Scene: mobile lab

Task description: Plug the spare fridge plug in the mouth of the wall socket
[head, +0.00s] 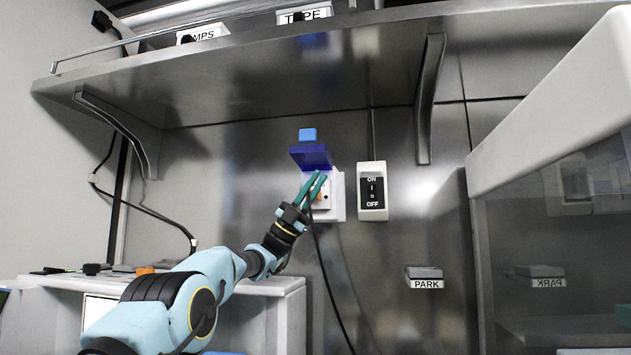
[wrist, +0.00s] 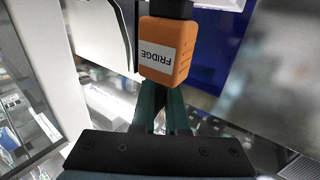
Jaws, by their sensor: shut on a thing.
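My gripper (head: 318,182) is shut on the orange plug (head: 319,197), in front of the wall socket. In the wrist view the plug (wrist: 168,50) carries a white FRIDGE label, upside down, and sits at the tips of my green fingers (wrist: 165,98). A dark part joins its far end. The wall socket (head: 338,205) is a white box on the steel wall with its dark blue lid (head: 311,157) raised. My fingers and the plug cover part of its face. I cannot tell whether the plug touches the socket or is inside its mouth.
An ON/OFF switch box (head: 372,191) is just right of the socket. A PARK holder (head: 427,272) is lower right. A steel shelf (head: 260,75) overhangs above. A black cable (head: 327,280) hangs below the socket. A large glazed cabinet (head: 550,240) fills the right.

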